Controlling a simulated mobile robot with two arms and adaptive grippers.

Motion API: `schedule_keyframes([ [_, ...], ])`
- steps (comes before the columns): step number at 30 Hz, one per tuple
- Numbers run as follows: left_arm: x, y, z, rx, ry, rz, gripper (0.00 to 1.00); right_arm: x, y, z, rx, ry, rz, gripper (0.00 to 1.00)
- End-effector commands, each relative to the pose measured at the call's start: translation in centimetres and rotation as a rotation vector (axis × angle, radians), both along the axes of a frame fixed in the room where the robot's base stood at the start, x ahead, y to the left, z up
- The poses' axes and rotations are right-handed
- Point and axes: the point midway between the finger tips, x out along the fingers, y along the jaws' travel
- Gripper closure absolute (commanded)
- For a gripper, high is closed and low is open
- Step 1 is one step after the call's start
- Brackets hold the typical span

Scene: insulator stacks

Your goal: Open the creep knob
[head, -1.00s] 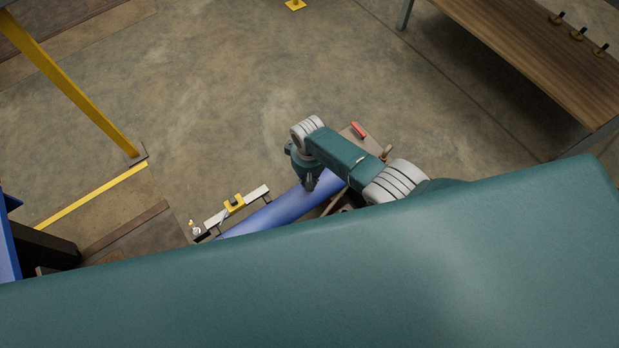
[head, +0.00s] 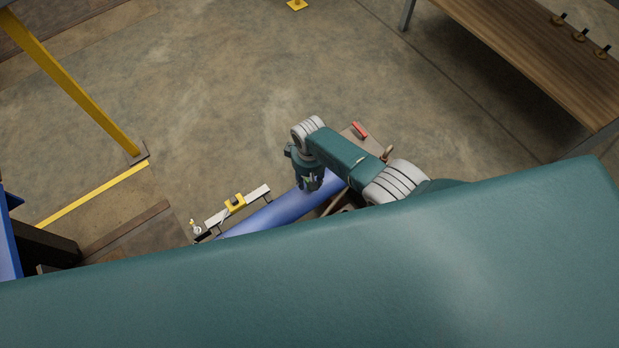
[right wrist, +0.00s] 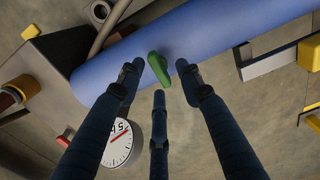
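The green knob (right wrist: 159,68), which I take as the creep knob, is a small elongated handle on the side of a blue cylinder (right wrist: 190,45) in the right wrist view. My right gripper (right wrist: 160,80) has three dark fingers spread apart around the knob's position, with no visible contact. In the head view my right gripper (head: 309,184) points down over the blue cylinder (head: 270,214). The knob is hard to make out there, among the fingers. My left gripper is not in view.
A white dial gauge (right wrist: 120,143) with a red needle sits below the cylinder in the right wrist view. A pale bar with a yellow block (head: 235,203) lies beside the cylinder. A red piece (head: 360,130) lies beyond. A wooden bench (head: 520,50) stands far right.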

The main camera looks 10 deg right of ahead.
Motion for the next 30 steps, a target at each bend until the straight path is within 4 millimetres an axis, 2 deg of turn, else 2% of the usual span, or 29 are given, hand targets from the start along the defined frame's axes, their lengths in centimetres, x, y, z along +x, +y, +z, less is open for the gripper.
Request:
schedule_keyframes([
  [8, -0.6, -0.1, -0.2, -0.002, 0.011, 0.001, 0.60, 0.0, 0.0, 0.2, 0.000, -0.001, -0.001, 0.65],
  [14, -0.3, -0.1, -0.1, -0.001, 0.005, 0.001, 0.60, 0.2, -0.1, 1.7, 0.001, -0.003, -0.001, 0.65],
  [30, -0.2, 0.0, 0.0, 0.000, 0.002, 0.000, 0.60, 0.1, 0.0, 10.3, 0.002, -0.004, 0.000, 0.65],
])
